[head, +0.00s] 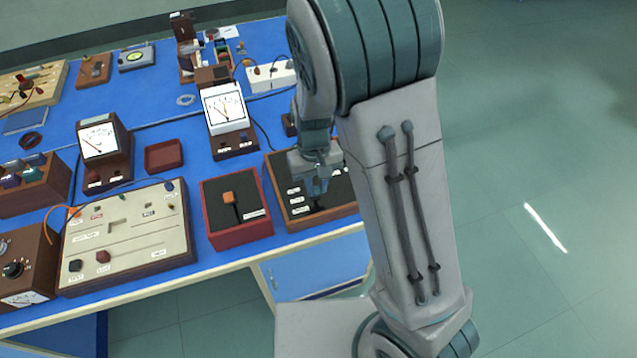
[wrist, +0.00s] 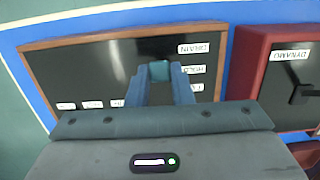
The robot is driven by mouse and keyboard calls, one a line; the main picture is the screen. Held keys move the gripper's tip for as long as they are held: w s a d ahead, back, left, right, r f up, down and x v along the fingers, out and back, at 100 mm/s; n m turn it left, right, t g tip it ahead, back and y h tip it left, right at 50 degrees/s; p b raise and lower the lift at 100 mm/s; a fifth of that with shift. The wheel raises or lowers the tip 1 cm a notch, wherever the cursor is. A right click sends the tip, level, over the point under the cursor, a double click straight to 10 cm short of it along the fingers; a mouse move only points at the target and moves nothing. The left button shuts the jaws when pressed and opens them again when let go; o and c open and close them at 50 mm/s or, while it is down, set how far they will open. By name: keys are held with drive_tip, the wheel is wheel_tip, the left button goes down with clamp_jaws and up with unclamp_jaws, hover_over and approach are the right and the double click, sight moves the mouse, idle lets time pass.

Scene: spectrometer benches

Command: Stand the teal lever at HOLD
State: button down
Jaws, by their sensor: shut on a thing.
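The teal lever (wrist: 159,71) shows in the wrist view as a teal block between my fingertips. My gripper (wrist: 160,76) is shut on it. The lever belongs to a dark panel in a wooden frame (wrist: 100,60). In the wrist view, three upside-down labels stand to the right of the lever: DRAIN (wrist: 197,48), HOLD (wrist: 194,70) and a partly covered one. The lever appears about level with HOLD. In the head view, my gripper (head: 318,186) is over the wood-framed panel (head: 322,219) and hides the lever. The lever's lower part is not visible.
A red box with an orange-topped lever (head: 229,197) stands just left of the panel; its DYNAMO label (wrist: 290,55) shows in the wrist view. A meter (head: 225,108) stands behind it. A cream console (head: 130,230) lies further left. Open floor lies to the right.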

drive_tip(key=g, duration=0.1)
drive_tip(key=w+p, duration=0.1)
drive_tip(key=w+g+p, duration=0.1)
drive_tip(key=shift+a+r+g+h, duration=0.25)
drive_tip(key=shift+g+h, duration=0.05)
drive_tip(key=shift+h, duration=0.1)
drive_tip(key=shift+w+a+f+g+p, duration=0.15)
drive_tip(key=shift+w+g+p, duration=0.3)
drive_tip(key=shift+g, duration=0.35)
drive_tip(key=c, duration=1.3)
unclamp_jaws()
drive_tip(key=b+v, duration=0.1)
drive_tip(key=v, duration=0.6)
drive_tip(key=b+v, duration=0.1)
drive_tip(key=v, duration=0.5)
drive_tip(key=shift+w+a+r, duration=0.1)
drive_tip(key=shift+a+r, duration=0.15)
drive_tip(key=shift+r, duration=0.1)
